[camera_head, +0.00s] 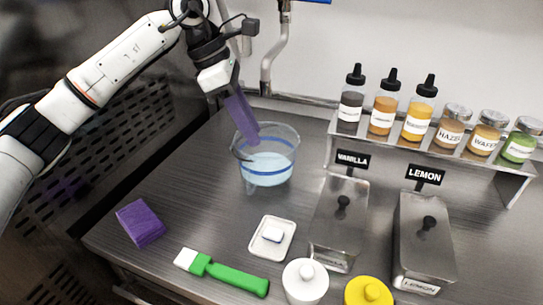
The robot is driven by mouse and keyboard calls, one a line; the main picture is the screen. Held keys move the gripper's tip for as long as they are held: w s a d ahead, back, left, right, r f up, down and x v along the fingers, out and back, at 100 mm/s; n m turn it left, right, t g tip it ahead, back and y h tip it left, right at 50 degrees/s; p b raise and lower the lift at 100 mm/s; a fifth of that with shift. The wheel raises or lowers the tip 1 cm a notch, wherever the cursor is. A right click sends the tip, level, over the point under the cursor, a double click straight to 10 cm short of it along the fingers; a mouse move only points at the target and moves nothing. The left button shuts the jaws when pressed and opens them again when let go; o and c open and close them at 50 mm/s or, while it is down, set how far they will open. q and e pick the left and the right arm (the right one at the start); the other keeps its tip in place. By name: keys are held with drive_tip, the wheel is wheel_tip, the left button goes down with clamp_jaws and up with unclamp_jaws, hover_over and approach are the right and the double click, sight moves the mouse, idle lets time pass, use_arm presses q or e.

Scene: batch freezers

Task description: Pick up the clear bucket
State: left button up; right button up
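The clear bucket (266,172) stands upright on the steel counter, left of the middle of the picture. It has a blue band around it and pale bluish contents. My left gripper (249,138) reaches down from above, and its purple fingers overlap the back-left rim of the bucket. The fingers line up one behind the other from this side, so I cannot tell whether they are open or shut on the rim. My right gripper is not in view.
A purple sponge (140,223), a green-handled brush (225,273) and a small white dish (272,238) lie in front. Steel containers (340,215) stand to the right, below a shelf (430,150) of bottles and jars. The counter left of the bucket is clear.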

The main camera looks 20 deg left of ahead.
sight(266, 160)
use_arm(q)
drive_tip(key=x, duration=0.2)
drive_tip(key=shift+s+d+f, duration=0.15)
drive_tip(key=shift+s+f, duration=0.05)
drive_tip(key=shift+f, duration=0.15)
drive_tip(key=shift+w+d+f, duration=0.1)
drive_tip(key=shift+d+f, duration=0.05)
drive_tip(key=shift+f, duration=0.2)
drive_tip(key=x, duration=0.1)
drive_tip(key=p+x, duration=0.1)
drive_tip(key=x, duration=0.3)
drive_tip(key=shift+s+p, duration=0.35)
drive_tip(key=shift+w+d+f, duration=0.1)
drive_tip(key=shift+f, duration=0.1)
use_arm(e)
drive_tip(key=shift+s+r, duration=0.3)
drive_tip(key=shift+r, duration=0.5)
use_arm(q)
clamp_jaws()
drive_tip(key=shift+f, duration=0.15)
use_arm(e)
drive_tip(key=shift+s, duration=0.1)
